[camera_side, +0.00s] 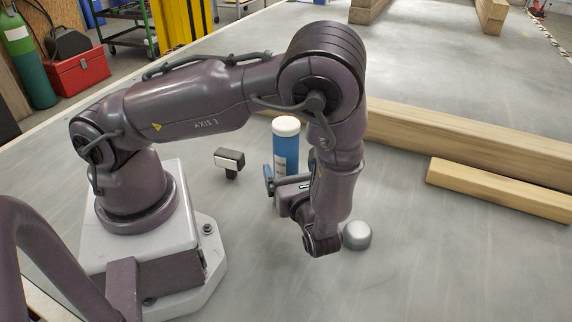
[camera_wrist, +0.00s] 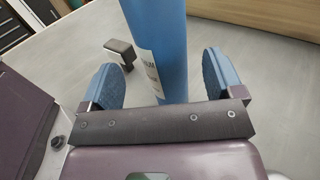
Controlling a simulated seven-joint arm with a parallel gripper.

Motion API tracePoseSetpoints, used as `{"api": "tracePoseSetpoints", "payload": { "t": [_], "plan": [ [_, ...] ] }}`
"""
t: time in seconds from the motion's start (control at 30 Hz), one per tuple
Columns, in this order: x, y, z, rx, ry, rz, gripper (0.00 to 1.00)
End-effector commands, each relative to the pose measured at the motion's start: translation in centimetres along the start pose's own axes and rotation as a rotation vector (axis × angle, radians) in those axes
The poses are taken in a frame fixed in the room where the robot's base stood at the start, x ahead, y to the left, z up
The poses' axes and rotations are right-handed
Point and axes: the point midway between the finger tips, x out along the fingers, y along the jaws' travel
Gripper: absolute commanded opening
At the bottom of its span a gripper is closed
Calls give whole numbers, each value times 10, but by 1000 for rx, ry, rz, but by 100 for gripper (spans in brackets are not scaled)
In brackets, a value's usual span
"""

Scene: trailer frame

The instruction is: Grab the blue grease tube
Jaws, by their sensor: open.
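The blue grease tube (camera_side: 286,152) stands upright on the grey surface, with a white cap and a pale label. In the side view its lower part is hidden behind my gripper (camera_side: 275,180). In the wrist view the tube (camera_wrist: 160,45) rises between the two blue finger pads of my gripper (camera_wrist: 165,78). The jaws are open, with a gap visible between the tube and each pad. The tube's top is out of the wrist view.
A small black and silver block-shaped tool (camera_side: 230,161) stands left of the tube; it also shows in the wrist view (camera_wrist: 121,52). A silver rounded object (camera_side: 357,235) sits right of my wrist. Wooden beams (camera_side: 470,146) lie behind and to the right. The front right surface is clear.

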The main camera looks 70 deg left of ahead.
Motion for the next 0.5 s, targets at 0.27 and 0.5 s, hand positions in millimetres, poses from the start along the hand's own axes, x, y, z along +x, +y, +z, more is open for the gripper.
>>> {"api": "tracePoseSetpoints", "payload": {
  "t": [0.27, 0.5],
  "plan": [
    [40, -2, -4, 1, -2, 4, 87],
    [49, -3, -4, 0, 0, 1, 87]
  ]
}}
